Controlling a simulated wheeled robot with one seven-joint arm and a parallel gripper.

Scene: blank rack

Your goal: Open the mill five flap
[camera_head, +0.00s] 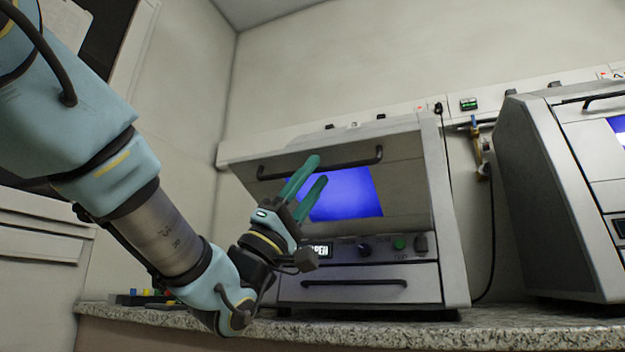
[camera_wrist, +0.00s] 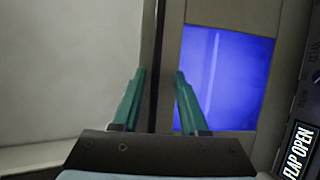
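The mill (camera_head: 455,240) is a grey box on the counter. Its front flap (camera_head: 405,185) carries a dark bar handle (camera_head: 345,163) near its top and a blue-lit window (camera_head: 350,195). The flap leans outward at the top, and the display (camera_head: 318,250) appears to read "FLAP OPEN", clearer in the wrist view (camera_wrist: 297,150). My gripper (camera_head: 314,170) is in front of the flap, its green fingers pointing up near the handle. In the wrist view my gripper (camera_wrist: 159,72) has its fingers apart, with nothing clearly held. Contact with the handle cannot be told.
A second similar machine (camera_head: 545,200) stands to the right, with a gap and a hanging cable between them. A lower drawer with a handle (camera_head: 355,284) is under the flap. The granite counter (camera_head: 400,335) runs along the front. Small coloured items (camera_head: 145,295) lie left of the mill.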

